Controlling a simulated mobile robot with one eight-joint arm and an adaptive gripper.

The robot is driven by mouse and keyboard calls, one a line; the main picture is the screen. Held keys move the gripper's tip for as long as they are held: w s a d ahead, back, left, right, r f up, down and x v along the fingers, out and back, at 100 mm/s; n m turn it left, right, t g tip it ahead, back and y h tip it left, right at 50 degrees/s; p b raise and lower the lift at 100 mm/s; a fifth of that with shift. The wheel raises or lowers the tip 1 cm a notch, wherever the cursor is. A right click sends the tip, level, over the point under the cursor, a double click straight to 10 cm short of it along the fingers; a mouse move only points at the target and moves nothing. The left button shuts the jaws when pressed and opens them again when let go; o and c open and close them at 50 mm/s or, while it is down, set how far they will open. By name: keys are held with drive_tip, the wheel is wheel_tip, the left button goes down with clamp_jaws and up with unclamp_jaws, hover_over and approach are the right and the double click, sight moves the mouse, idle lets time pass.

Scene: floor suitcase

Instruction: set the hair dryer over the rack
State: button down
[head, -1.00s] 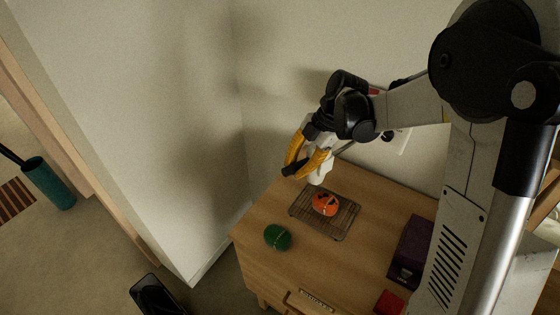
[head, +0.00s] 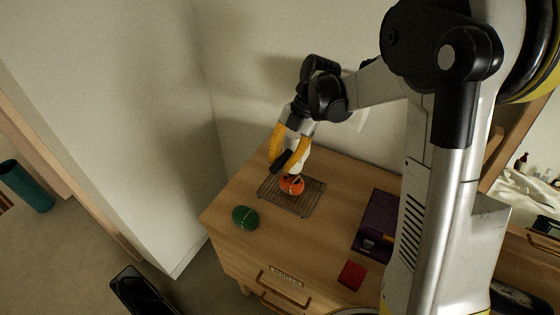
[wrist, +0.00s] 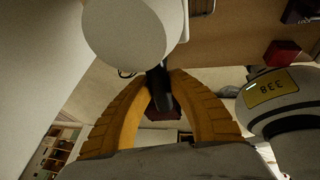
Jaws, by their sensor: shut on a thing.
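The hair dryer (head: 300,159) has a white body and a black handle. My gripper (head: 281,160), with yellow fingers, is shut on the black handle and holds the dryer in the air above the back part of the rack. In the wrist view the white body (wrist: 135,35) fills the top, and the handle (wrist: 160,90) sits between the fingertips. The wire rack (head: 308,205) lies flat on the wooden dresser top. An orange object (head: 291,186) with dark markings rests on the rack, just below the dryer.
A green rounded object (head: 245,218) sits left of the rack on the dresser (head: 330,240). A dark purple box (head: 375,222) and a small red box (head: 351,275) stand to the right. Walls close off the back and left.

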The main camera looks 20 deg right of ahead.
drive_tip(key=c, duration=1.2)
unclamp_jaws()
drive_tip(key=v, duration=1.2)
drive_tip(key=shift+r, duration=0.1)
